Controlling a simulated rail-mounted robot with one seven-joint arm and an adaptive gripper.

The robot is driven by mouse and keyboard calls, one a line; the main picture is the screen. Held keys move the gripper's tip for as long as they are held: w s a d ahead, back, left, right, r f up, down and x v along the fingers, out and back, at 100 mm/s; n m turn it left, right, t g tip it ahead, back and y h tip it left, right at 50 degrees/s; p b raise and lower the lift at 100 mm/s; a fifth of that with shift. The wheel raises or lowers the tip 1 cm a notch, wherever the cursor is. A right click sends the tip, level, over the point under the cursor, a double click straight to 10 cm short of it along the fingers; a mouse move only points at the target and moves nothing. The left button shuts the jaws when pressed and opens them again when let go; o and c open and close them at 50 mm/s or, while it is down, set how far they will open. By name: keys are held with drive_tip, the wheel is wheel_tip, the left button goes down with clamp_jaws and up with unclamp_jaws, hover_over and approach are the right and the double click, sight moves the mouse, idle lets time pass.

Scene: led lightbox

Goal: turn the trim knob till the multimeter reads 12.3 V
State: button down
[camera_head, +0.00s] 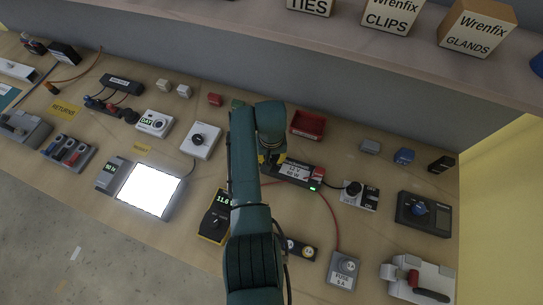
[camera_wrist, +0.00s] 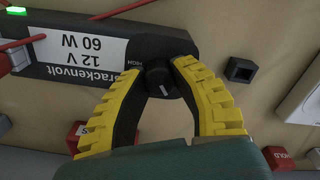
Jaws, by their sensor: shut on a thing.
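The black power supply, labelled 12 V 60 W (camera_head: 300,173), lies on the bench with a green light lit at its right end. In the wrist view the supply (camera_wrist: 40,75) shows upside down. Its black trim knob (camera_wrist: 158,84), with a white pointer line and "HIGH" beside it, sits at its end. My gripper (camera_wrist: 160,75), with yellow ribbed fingers, is shut on the knob from both sides. It also shows in the head view (camera_head: 270,160). The yellow-edged multimeter (camera_head: 214,222) has a green display that seems to read 11.8; my arm partly hides it.
A lit white panel (camera_head: 149,188) lies left of the multimeter. An on/off switch (camera_head: 359,195) and a fuse box (camera_head: 343,269) stand to the right. A red bin (camera_head: 307,124) is behind the supply. Red cable runs across the bench near my gripper.

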sight(271, 159)
drive_tip(key=shift+m, duration=0.6)
drive_tip(key=c, duration=0.8)
unclamp_jaws()
wheel_tip(271, 159, up, 12)
